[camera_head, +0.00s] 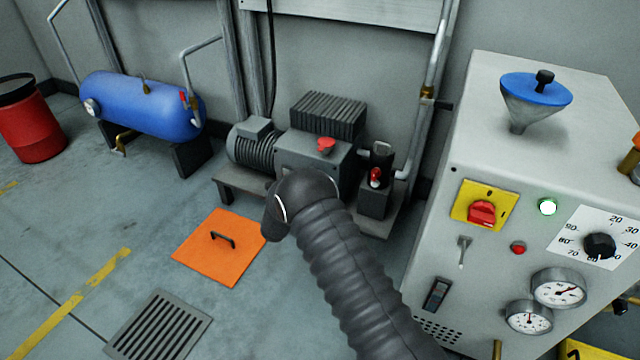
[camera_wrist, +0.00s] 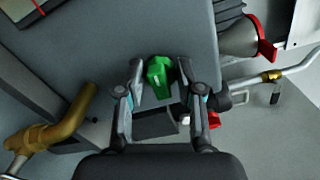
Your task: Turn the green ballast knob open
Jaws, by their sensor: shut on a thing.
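The green ballast knob (camera_wrist: 160,78) shows in the wrist view, at the upper middle, standing out from a grey surface. My gripper (camera_wrist: 161,68) has a finger on each side of the knob and is shut on it. The knob's green top shows between the fingers, while its sides are partly hidden by them. In the head view neither the knob nor my gripper's fingers can be made out; my dark ribbed arm covers the area in front of the pump (camera_head: 318,150).
In the wrist view a brass pipe (camera_wrist: 62,115) is at left and a red-rimmed funnel-like part (camera_wrist: 240,38) at right. In the head view a grey control cabinet (camera_head: 440,235) stands at right, a blue tank (camera_head: 150,105) at left. An orange hatch (camera_head: 210,262) lies on the floor.

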